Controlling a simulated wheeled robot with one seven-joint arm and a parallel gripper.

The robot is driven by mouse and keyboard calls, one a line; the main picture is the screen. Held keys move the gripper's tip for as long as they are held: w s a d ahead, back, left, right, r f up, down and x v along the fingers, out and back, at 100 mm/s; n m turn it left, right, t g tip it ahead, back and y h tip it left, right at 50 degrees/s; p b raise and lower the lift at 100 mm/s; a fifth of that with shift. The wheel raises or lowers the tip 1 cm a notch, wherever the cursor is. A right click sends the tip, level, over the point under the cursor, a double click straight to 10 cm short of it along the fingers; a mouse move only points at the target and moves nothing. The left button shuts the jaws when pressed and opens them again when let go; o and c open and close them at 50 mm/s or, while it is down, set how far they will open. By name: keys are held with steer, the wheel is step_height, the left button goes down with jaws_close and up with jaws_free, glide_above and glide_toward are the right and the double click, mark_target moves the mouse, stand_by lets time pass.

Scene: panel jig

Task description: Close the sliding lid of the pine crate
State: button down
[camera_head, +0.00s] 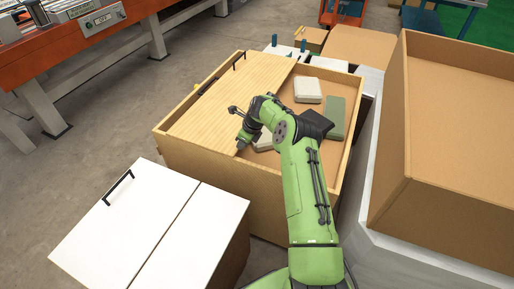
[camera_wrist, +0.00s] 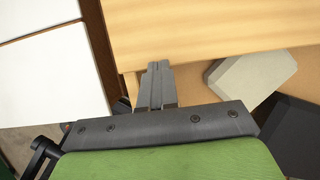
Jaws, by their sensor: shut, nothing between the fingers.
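The pine crate (camera_head: 212,167) stands in the middle of the head view. Its wooden sliding lid (camera_head: 222,97) covers the left part of the top, and the right part is open. My gripper (camera_head: 240,148) is shut and empty at the lid's near right edge. In the wrist view the shut fingertips (camera_wrist: 158,65) point at the edge of the lid (camera_wrist: 210,28). I cannot tell if they touch it. My arm hides part of the crate's opening.
Inside the crate lie a pale block (camera_head: 308,90), a green block (camera_head: 336,117) and another pale block (camera_head: 264,138), partly hidden. A white-topped cabinet (camera_head: 125,225) stands at the front left. A large open cardboard box (camera_head: 440,130) stands at the right. Floor is bare at the left.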

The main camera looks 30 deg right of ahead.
mark_target(232, 145)
steer(key=shift+w+a+f, duration=0.2)
steer(key=shift+w+a, duration=0.9)
steer(key=shift+w, duration=0.15)
